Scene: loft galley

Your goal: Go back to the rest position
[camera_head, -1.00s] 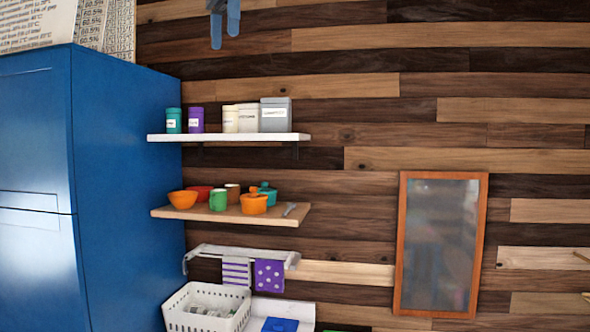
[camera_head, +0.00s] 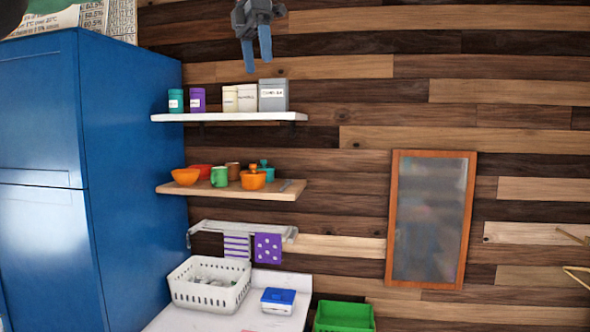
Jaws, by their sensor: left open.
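My left gripper (camera_head: 257,52) hangs at the top of the head view, its two blue fingers pointing down and apart, with nothing between them. It shows in front of the wood-plank wall, above the right end of the upper shelf (camera_head: 228,117). My right gripper is out of the frame.
A blue fridge (camera_head: 135,170) fills the left side. The lower shelf (camera_head: 230,191) holds bowls, mugs and pots. Below are a towel rail (camera_head: 240,229), a white basket (camera_head: 208,284), a blue-lidded box (camera_head: 278,300) and a green crate (camera_head: 344,317). A framed board (camera_head: 431,219) hangs right.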

